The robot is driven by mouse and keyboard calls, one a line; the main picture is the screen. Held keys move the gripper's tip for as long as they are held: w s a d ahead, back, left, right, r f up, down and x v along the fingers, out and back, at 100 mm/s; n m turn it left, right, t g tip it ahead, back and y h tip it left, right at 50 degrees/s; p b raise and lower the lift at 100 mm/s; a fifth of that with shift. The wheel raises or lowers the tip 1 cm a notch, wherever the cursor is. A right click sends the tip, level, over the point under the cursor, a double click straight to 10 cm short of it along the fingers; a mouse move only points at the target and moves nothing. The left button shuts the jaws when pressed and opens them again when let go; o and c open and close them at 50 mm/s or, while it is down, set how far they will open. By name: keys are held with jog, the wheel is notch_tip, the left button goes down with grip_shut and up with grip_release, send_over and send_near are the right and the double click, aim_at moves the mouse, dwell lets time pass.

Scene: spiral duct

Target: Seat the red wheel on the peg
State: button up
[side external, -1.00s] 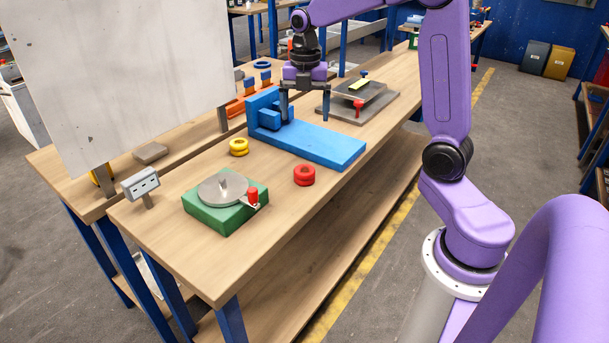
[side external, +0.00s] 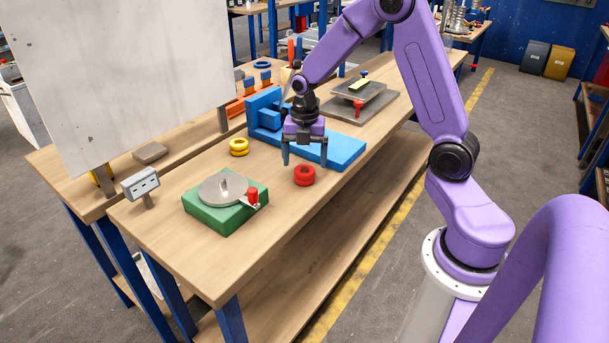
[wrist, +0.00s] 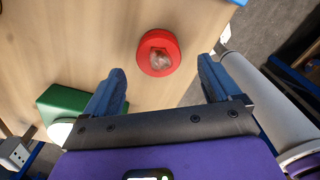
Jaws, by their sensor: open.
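The red wheel (side external: 304,181) lies flat on the bench in front of the blue fixture, with its hole facing up. In the wrist view the wheel (wrist: 146,60) sits just ahead of the gap between the fingers. My gripper (side external: 305,160) is open and empty, pointing down above the wheel; its blue fingers (wrist: 162,70) are apart and not gripping it. I cannot tell for sure which part is the peg.
A yellow wheel (side external: 239,150) lies left of the blue fixture (side external: 342,150). A red handle (side external: 253,194) stands at the green block's corner. A grey plate assembly (side external: 372,103) is behind. A grey panel (side external: 120,80) rises at left.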

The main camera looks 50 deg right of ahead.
aim_at(304, 170)
jog(key=shift+w+f, duration=0.1)
jog(key=shift+f, duration=1.65)
jog(key=c, duration=1.2)
jog(key=shift+r, duration=0.1)
